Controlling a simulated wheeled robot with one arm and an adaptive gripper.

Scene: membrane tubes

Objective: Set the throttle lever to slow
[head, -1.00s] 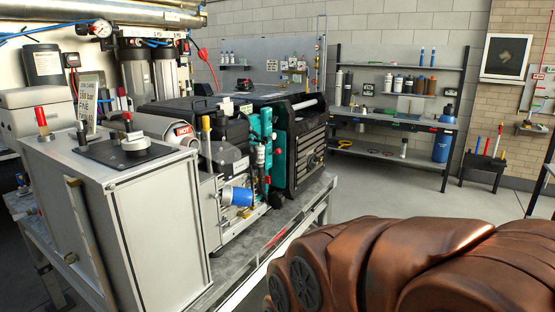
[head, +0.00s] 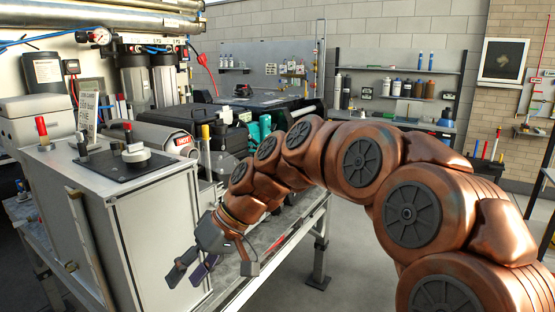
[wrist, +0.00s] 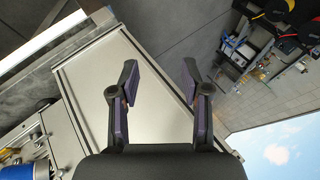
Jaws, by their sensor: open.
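A grey metal cabinet (head: 150,245) stands at the left in the head view. A yellow-topped lever (head: 205,135) stands behind the cabinet. I cannot tell which is the throttle lever, and no slow marking is readable. My gripper (head: 213,268) is open and empty, low in front of the cabinet's right side. In the wrist view its fingers (wrist: 159,70) are apart before a pale panel (wrist: 115,80).
The machine bench (head: 270,238) runs along the right of the cabinet. My arm covers much of the machinery there. A workbench with shelves (head: 400,70) stands at the back. Open floor (head: 330,292) lies in front of the bench.

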